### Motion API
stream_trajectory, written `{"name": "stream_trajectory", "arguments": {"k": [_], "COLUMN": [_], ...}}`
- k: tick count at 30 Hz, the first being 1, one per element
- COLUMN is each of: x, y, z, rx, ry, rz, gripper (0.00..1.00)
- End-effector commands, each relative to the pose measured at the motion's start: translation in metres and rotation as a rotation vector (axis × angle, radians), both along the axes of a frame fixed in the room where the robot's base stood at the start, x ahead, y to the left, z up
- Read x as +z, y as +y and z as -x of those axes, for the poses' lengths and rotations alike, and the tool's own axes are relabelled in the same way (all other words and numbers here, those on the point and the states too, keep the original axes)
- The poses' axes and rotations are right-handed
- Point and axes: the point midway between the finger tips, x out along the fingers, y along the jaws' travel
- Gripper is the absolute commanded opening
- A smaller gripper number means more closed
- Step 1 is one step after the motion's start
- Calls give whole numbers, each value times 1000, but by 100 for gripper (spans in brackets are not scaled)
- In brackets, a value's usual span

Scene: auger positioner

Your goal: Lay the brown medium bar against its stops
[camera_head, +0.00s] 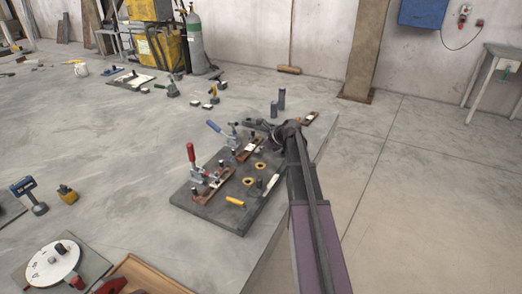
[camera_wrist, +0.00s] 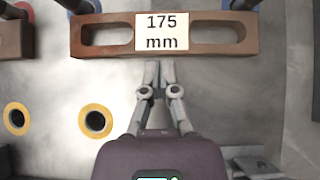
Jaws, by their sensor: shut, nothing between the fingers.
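A brown bar (camera_wrist: 225,38) marked 175 mm, with two slots, lies across the top of the wrist view. In the head view it seems to be the brown bar (camera_head: 241,157) in the middle of the dark plate. Two dark round posts, left (camera_wrist: 82,5) and right (camera_wrist: 242,4), stand at its far edge. The bar is nearly level in the picture and close to both; I cannot tell whether it touches them. My gripper (camera_wrist: 159,68) is shut and empty, its tips at the bar's near edge, just under the label.
The dark plate (camera_head: 230,218) carries a red-handled clamp (camera_head: 192,158) and a blue-handled clamp (camera_head: 222,131). Another brown bar (camera_head: 211,188) lies nearer, and one (camera_head: 309,118) lies at the far end. Yellow-ringed holes (camera_wrist: 95,121) lie left of my gripper.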

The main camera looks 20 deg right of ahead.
Motion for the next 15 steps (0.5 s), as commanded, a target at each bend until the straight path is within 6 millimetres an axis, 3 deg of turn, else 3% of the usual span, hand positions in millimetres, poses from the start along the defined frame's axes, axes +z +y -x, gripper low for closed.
{"name": "stream_trajectory", "arguments": {"k": [15], "x": [0], "y": [11], "z": [-13], "rx": [1], "ry": [-3], "rz": [-3], "gripper": [0]}}
